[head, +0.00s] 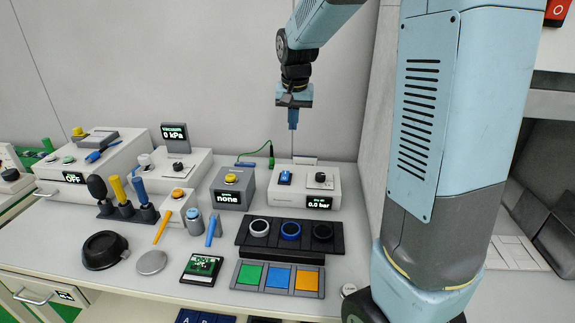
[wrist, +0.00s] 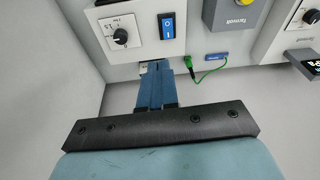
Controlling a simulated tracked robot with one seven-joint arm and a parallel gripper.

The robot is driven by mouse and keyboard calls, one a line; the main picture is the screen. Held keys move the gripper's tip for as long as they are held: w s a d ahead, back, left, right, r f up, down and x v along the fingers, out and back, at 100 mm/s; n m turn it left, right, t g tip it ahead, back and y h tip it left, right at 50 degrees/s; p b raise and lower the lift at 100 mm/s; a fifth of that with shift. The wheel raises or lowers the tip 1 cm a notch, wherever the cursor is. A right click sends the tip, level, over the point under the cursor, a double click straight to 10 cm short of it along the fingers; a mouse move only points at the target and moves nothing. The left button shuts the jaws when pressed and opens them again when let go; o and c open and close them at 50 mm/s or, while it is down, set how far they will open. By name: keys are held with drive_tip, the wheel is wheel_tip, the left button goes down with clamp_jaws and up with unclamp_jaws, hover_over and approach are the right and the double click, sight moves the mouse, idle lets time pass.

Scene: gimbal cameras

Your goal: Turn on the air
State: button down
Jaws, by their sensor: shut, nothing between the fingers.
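The air unit is a white box (head: 262,197) at the back of the bench, with a display (head: 318,202) that reads 0.0 bar. On its top are a blue rocker switch (head: 285,178) and a black knob (head: 320,177). In the wrist view the switch (wrist: 166,26) shows I and O marks, and the knob (wrist: 120,36) is beside it. My gripper (head: 293,127) points down above and behind the box, apart from it. Its blue fingers (wrist: 156,66) are shut and empty in the wrist view, their tips overlapping the box's rear edge there.
Left of the air unit stands a grey box (head: 232,196) with a yellow button and a display reading none. A green cable (head: 252,155) runs behind them. In front lies a black tray (head: 241,236) with several rings. A wall is close behind.

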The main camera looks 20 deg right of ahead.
hover_over(286, 172)
drive_tip(key=s, duration=0.2)
drive_tip(key=s+x, duration=0.1)
drive_tip(key=x, duration=0.4)
drive_tip(key=shift+w+a+f+m+g, duration=0.1)
drive_tip(key=shift+a+f+m+g, duration=0.2)
drive_tip(key=shift+a+m+g, duration=0.15)
drive_tip(key=f, duration=0.4)
drive_tip(key=w+f, duration=0.1)
drive_tip(key=f, duration=0.4)
drive_tip(key=w+f, duration=0.1)
drive_tip(key=f, duration=0.4)
drive_tip(key=shift+d, duration=0.4)
